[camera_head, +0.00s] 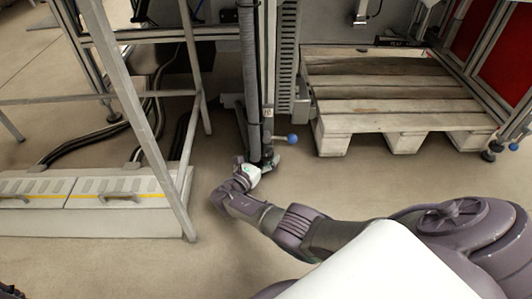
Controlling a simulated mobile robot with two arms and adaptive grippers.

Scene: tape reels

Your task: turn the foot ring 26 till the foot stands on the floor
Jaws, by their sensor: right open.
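My right arm reaches from the lower right to the base of a dark upright post (249,80). My right gripper (264,166) is open, low down at the foot of this post, close to the floor. Foot ring 26 cannot be made out for certain. The small dark parts at the post's base are partly hidden by the gripper, and I cannot tell whether the fingers are around the ring or beside it. I cannot tell whether the foot touches the floor. My left gripper is not in view.
A lever with a blue ball knob (292,138) sticks out just right of the post. A wooden pallet (395,122) stands to the right. A metal frame (150,140) and a low grey platform (90,222) stand left. Bare floor lies between.

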